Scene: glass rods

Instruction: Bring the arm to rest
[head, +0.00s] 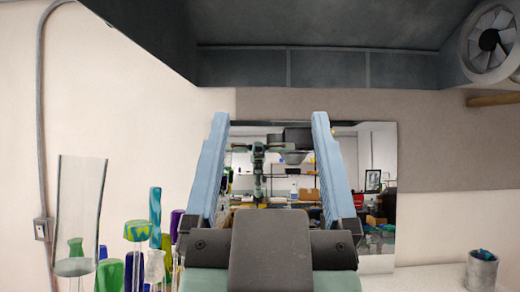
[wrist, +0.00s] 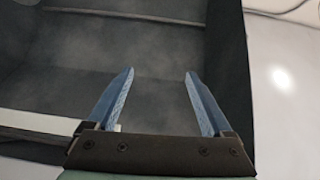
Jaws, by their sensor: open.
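My gripper (head: 268,125) is raised in the middle of the head view with its two blue fingers pointing up. The fingers are wide apart, and nothing is between them. In the wrist view my gripper (wrist: 160,80) is also open and empty, facing the dark inside of a grey hood. Glass rods in green, blue and purple, such as a blue one (head: 155,212), stand at the lower left of the head view, left of my gripper. Their lower ends are cut off by the frame.
A tall clear glass vessel (head: 80,210) stands at the far left. A grey hood (head: 330,70) hangs above, with a fan (head: 490,40) at upper right. A mirror (head: 380,160) on the wall is behind my gripper. A metal cup (head: 482,270) stands on the pale counter (head: 425,278) at lower right.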

